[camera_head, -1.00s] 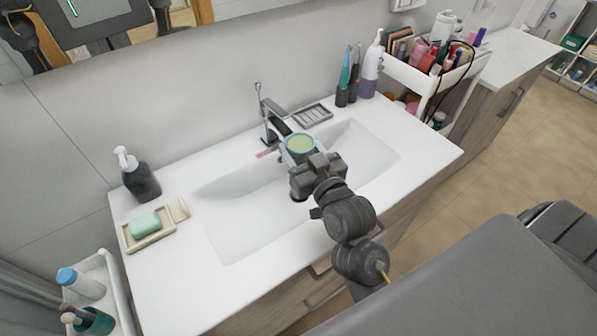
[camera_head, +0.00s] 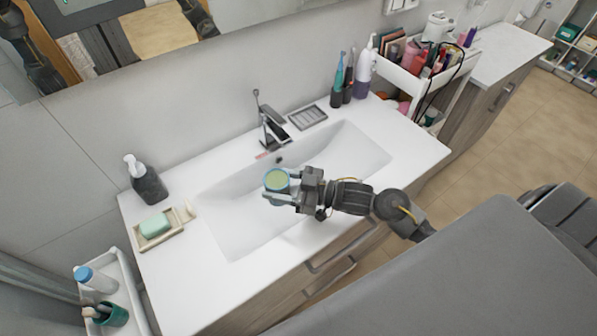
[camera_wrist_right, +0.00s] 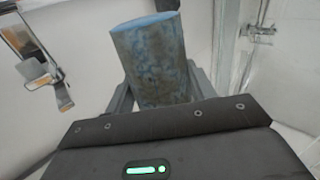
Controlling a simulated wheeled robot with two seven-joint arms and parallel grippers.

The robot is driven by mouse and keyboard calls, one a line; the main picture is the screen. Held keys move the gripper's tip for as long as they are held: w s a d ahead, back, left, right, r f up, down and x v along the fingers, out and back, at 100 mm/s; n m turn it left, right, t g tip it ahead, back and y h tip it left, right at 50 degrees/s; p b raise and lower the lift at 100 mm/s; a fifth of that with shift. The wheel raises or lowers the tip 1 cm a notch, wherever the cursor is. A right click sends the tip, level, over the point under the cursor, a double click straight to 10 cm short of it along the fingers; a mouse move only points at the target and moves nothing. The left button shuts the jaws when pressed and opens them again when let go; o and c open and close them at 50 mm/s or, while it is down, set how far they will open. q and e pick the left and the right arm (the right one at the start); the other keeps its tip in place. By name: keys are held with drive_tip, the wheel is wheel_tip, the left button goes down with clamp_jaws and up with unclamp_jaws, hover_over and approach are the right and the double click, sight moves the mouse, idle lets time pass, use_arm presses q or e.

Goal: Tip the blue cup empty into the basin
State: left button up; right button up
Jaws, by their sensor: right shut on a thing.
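The white basin (camera_head: 235,235) is sunk in the counter below the cup. My left gripper is not in view.
The faucet (camera_head: 270,125) stands behind the basin, with a grey soap tray (camera_head: 308,117) beside it. A dark pump bottle (camera_head: 148,182) and a green soap on its dish (camera_head: 156,225) are at the left. A loaded cart (camera_head: 410,80) stands at the right.

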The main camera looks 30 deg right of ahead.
sight(288, 190)
drive_tip(key=shift+s+d+f+n+g+y+p, duration=0.2)
drive_tip(key=shift+s+d+f+n+g+y, duration=0.25)
drive_tip(key=shift+s+g, duration=0.15)
drive_tip(key=shift+s+d+f+n+g+y+p, duration=0.2)
drive_tip(key=shift+s+d+f+n+g+y, duration=0.2)
drive_tip(key=shift+g, duration=0.2)
drive_tip(key=shift+r, duration=0.1)
drive_tip(key=shift+d+r, duration=0.1)
drive_tip(key=shift+w+d+m, duration=0.15)
drive_tip(key=shift+w+m, duration=0.05)
drive_tip(key=shift+m, duration=0.35)
drive_tip(key=shift+w+d+r, duration=0.1)
drive_tip(key=shift+d+r, duration=0.05)
drive_tip(key=w+m, duration=0.1)
drive_tip(key=d+m, duration=0.1)
drive_tip(key=m, duration=0.1)
drive_tip(key=shift+w+d+f+t, duration=0.2)
drive_tip(key=shift+w+f+t, duration=0.1)
drive_tip(key=shift+w, duration=0.1)
drive_tip(key=shift+w+d+r+m, duration=0.1)
drive_tip(key=shift+w+d+m, duration=0.2)
drive_tip(key=shift+m, duration=0.4)
